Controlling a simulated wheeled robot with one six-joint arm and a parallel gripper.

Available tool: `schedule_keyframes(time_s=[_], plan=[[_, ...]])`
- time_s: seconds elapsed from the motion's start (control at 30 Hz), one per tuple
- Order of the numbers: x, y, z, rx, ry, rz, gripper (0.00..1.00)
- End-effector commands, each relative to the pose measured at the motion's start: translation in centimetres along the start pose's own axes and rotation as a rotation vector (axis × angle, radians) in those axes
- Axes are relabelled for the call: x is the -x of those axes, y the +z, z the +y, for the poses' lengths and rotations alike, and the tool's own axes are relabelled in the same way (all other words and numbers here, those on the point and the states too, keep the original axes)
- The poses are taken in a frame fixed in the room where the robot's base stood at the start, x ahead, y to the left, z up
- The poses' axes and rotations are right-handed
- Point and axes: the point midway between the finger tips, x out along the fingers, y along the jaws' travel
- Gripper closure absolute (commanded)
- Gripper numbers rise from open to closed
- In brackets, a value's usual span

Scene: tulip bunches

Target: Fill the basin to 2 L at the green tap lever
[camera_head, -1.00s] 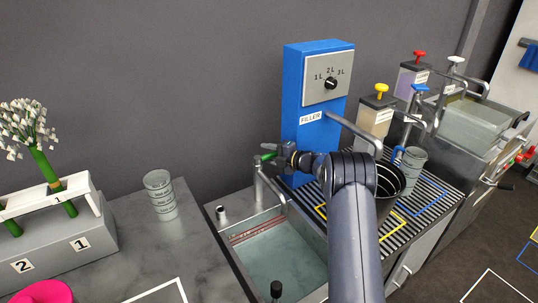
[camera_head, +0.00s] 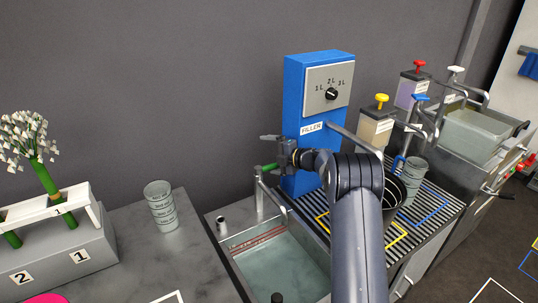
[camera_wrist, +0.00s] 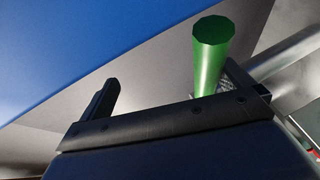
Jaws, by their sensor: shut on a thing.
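The green tap lever (camera_head: 267,167) sits on top of a metal tap (camera_head: 260,195) at the basin's back edge. The basin (camera_head: 213,224) is sunk in the counter and holds clear water; red lines run along its back wall. I cannot read its level in litres. My gripper (camera_head: 283,152) is at the lever's right end, shut on it. In the wrist view the green lever (camera_wrist: 211,55) stands close against the right finger of my gripper (camera_wrist: 172,88), with the left finger apart from it.
The blue filler box (camera_head: 293,105) with a black dial (camera_head: 331,94) stands behind my gripper. Soap dispensers (camera_head: 376,125) stand further right.

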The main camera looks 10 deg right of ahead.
Motion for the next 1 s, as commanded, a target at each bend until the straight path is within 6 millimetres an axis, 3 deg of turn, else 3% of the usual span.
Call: schedule_keyframes(time_s=[0.03, 0.87, 0.9, 0.97, 1.0], plan=[[0.4, -0.1, 1.8, 0.011, 0.021, 0.002, 0.18], [6.1, -0.2, 1.1, 0.016, 0.02, -0.007, 0.18], [6.4, -0.2, 1.0, 0.016, 0.02, -0.007, 0.23], [6.8, -0.3, 1.0, 0.016, 0.019, -0.007, 0.59], [7.0, -0.3, 0.8, 0.015, 0.017, -0.006, 0.59]])
